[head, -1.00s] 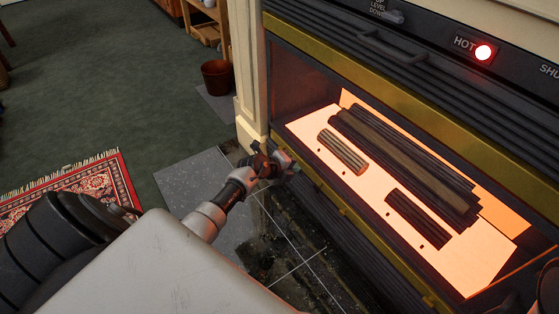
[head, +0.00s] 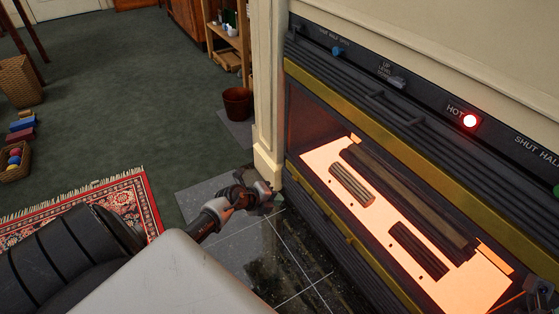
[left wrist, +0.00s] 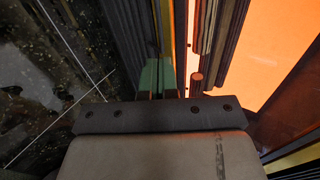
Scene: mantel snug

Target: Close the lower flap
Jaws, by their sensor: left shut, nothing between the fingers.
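The heater front has a dark ribbed lower flap (head: 335,233) under a brass rail (head: 352,240). Above that rail the opening is uncovered and shows a glowing bed (head: 374,225) with dark logs. My left gripper (head: 272,199) is low over the hearth tiles, beside the pilaster foot and near the left end of the lower flap. In the left wrist view its green-tipped fingers (left wrist: 158,78) are together and empty, with ribbed slats and the glow beyond. Part of what looks like my right gripper (head: 541,291) shows at the lower right edge; its fingers are unclear.
A ribbed upper flap (head: 400,112) with a handle closes the top, under a control strip with a lit red lamp (head: 470,121). A cream pilaster (head: 267,95) stands left of the heater. A brown bucket (head: 238,103) and red rug (head: 125,200) lie left; green carpet is clear between.

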